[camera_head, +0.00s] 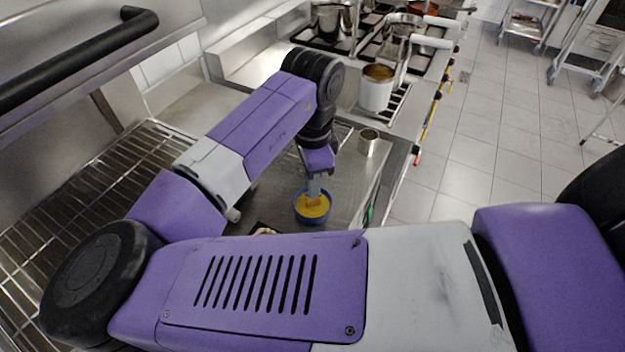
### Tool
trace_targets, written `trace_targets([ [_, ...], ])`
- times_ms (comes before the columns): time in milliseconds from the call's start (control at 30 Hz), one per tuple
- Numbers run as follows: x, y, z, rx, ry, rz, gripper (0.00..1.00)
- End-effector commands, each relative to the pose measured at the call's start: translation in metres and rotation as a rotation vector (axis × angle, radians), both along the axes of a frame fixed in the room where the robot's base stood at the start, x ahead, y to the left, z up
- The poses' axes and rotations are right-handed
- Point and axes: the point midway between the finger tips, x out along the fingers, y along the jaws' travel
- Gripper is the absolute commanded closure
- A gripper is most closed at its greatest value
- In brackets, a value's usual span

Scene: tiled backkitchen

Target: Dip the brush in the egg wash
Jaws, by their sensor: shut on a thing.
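A small blue bowl (299,213) of yellow egg wash (318,212) stands on the steel counter in the middle of the view. My gripper (314,184) points down just above the bowl and is shut on the brush. The brush (313,201) shows as a small orange-tan end over the egg wash, inside the bowl's outline. I cannot tell how deep its tip sits. The rest of the brush is hidden by my gripper.
A small metal cup (368,142) stands on the counter right of my gripper. A white pot (376,92) and a stove (350,40) lie beyond. A wire rack (80,205) is at left. Part of a thing shows left of the bowl, mostly hidden by my arm.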

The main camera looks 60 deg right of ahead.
Motion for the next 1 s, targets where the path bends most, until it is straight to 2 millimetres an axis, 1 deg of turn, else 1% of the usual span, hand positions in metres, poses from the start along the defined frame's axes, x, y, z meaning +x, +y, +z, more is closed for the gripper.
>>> trace_targets([
  [33, -0.001, 0.000, -0.002, 0.002, 0.002, 0.000, 1.00],
  [167, -0.001, 0.000, 0.002, 0.003, 0.003, 0.000, 1.00],
  [1000, -0.001, 0.000, 0.064, 0.000, 0.001, 0.000, 1.00],
])
